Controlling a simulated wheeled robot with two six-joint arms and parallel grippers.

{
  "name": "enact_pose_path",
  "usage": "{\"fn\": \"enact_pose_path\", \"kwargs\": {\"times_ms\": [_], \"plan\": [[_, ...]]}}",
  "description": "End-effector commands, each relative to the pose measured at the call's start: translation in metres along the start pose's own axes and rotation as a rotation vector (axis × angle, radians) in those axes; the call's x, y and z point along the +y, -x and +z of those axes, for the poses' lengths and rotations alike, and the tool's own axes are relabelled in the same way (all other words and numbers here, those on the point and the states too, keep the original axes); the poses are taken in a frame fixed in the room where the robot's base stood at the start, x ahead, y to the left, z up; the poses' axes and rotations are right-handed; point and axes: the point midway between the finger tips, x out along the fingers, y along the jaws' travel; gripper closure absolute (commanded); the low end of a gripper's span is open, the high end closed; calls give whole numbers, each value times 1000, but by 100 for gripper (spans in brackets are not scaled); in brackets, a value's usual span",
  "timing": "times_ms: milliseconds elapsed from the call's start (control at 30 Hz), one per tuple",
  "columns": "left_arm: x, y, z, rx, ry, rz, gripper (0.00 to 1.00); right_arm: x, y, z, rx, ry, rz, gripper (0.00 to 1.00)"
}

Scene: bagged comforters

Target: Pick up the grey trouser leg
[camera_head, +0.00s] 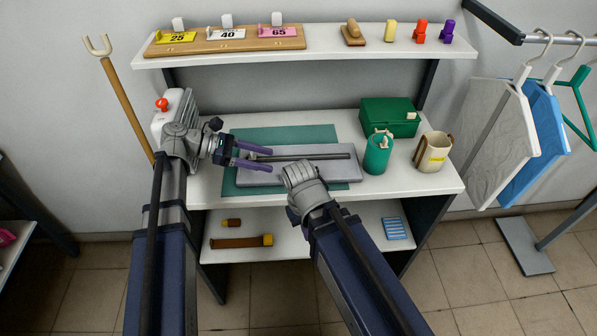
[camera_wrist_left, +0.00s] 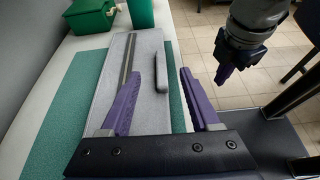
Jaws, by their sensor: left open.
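The grey trouser leg (camera_head: 322,174) lies flat as a long grey slab on the green mat (camera_head: 245,135), with a dark strip along it. It also shows in the left wrist view (camera_wrist_left: 112,75). My left gripper (camera_head: 268,159) is open over the left part of the trouser leg. In the left wrist view its purple fingers (camera_wrist_left: 172,60) are apart, and a small dark grey piece (camera_wrist_left: 189,78) shows beside them. I cannot tell whether they touch the cloth. My right gripper (camera_wrist_left: 227,73) is partly seen past the slab's front side; its jaws are unclear.
A green cup (camera_head: 377,156), a cream mug (camera_head: 432,152) and a green box (camera_head: 388,117) stand right of the mat. A white machine with a red knob (camera_head: 162,104) stands left. A shelf (camera_head: 350,40) runs above, and clothes (camera_head: 500,125) hang at right.

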Motion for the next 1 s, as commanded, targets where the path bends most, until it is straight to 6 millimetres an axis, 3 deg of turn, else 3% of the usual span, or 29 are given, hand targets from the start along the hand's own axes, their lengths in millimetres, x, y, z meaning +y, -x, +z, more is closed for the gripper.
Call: {"fn": "enact_pose_path", "kwargs": {"times_ms": [33,233,367,667,1000], "plan": [[0,-6,-14,0,0,0,38,-2,-16,-1,0,0,0,100],[0,-17,-38,0,-1,0,38,-4,-42,-2,0,0,0,100],[-1,-35,-31,0,-1,-2,38,-4,-42,-2,0,0,0,100],[0,-45,-31,0,-1,0,38,-4,-45,-3,0,0,0,100],[0,-87,-31,0,-1,-1,38,-6,-62,-4,0,0,0,100]]}}
